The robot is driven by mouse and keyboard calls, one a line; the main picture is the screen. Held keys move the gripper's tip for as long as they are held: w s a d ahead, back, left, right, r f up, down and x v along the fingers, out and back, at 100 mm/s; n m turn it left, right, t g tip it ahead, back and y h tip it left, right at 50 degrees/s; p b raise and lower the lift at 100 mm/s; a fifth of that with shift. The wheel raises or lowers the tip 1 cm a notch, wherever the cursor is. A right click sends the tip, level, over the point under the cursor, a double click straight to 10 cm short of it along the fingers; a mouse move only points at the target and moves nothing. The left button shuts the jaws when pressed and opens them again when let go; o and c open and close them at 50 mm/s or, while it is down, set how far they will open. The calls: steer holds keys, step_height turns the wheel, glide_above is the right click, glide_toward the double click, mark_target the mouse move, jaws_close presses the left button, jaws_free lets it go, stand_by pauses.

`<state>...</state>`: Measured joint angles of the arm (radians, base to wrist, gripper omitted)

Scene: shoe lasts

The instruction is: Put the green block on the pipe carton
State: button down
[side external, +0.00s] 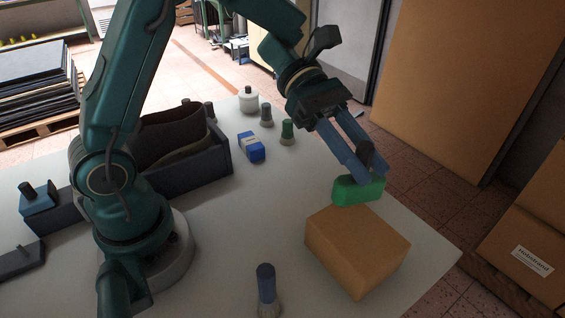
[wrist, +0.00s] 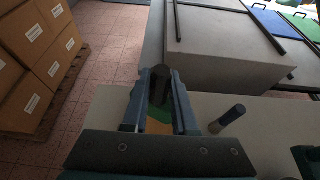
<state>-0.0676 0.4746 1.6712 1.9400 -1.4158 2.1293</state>
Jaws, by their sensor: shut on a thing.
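The green block (side external: 357,191) is at the tips of my gripper (side external: 367,172), which is shut on it. A dark cylindrical piece shows between the fingers; I cannot tell whether it is part of the block. The brown pipe carton (side external: 357,249) lies on the table, with the block over or just behind its far edge. I cannot tell whether they touch. In the wrist view, green (wrist: 160,115) shows between the fingers of my gripper (wrist: 161,76), with a patch of the carton (wrist: 157,128) nearer the camera. The fingers hide most of both.
The pale table (side external: 225,235) also holds a blue-topped brush or bottle (side external: 266,288) left of the carton. Table between is clear.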

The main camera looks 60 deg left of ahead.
mark_target(363, 194)
steer(key=shift+d+f, duration=0.35)
steer(key=shift+f, duration=0.5)
steer(key=shift+d+f, duration=0.35)
steer(key=shift+f, duration=0.55)
steer(key=shift+d+f, duration=0.35)
steer(key=shift+f, duration=0.5)
steer(key=shift+f, duration=0.15)
steer(key=c, duration=0.7)
jaws_free()
